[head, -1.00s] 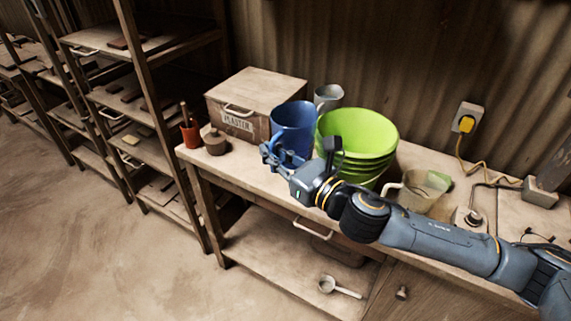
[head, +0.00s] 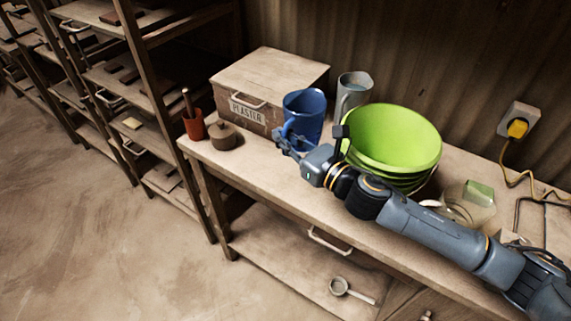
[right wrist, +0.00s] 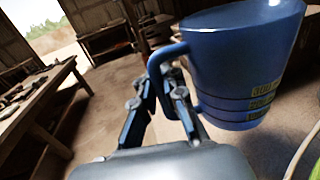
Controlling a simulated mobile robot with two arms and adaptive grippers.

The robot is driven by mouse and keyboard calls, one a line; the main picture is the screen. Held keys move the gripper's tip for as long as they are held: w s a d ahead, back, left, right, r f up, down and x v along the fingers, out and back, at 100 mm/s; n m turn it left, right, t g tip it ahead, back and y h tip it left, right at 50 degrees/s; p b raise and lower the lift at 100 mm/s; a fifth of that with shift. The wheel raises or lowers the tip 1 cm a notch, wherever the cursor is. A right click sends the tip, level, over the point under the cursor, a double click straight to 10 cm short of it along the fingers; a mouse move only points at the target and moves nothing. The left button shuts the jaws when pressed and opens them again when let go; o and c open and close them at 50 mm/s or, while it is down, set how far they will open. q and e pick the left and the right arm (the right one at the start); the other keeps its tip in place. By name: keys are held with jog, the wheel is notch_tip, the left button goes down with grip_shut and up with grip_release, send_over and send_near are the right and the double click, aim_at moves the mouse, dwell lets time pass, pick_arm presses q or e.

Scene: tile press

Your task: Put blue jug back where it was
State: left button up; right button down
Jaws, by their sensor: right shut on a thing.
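The blue jug (head: 304,116) is upright at the back of the bench, between the plaster box and the green bowls. My right gripper (head: 284,140) is shut on the jug's handle, at the jug's front left. In the right wrist view the jug (right wrist: 245,60) fills the upper right, and the gripper fingers (right wrist: 160,95) close around its handle. Whether the jug's base touches the bench is hard to tell, as the gripper and arm cover part of it. My left gripper does not show.
The plaster box (head: 262,90) stands left of the jug. A grey jug (head: 352,92) is behind right, and stacked green bowls (head: 392,138) are close on the right. A brown lidded pot (head: 224,135) and a red cup (head: 194,124) are at the bench's left end. The bench front (head: 262,180) is clear.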

aim_at(284, 153)
jog(key=f, duration=0.3)
jog(key=shift+w+f, duration=0.2)
jog(key=shift+f, duration=0.2)
jog(key=shift+f+b, duration=0.3)
jog(key=shift+f, duration=0.15)
jog(key=shift+s+f, duration=0.1)
jog(key=shift+f, duration=0.3)
notch_tip(284, 153, down, 3)
jog(key=shift+r+b, duration=0.2)
jog(key=shift+b, duration=0.15)
jog(key=shift+f, duration=0.15)
jog(key=c, duration=1.9)
grip_release()
jog(key=shift+f, duration=0.15)
jog(key=o, duration=0.5)
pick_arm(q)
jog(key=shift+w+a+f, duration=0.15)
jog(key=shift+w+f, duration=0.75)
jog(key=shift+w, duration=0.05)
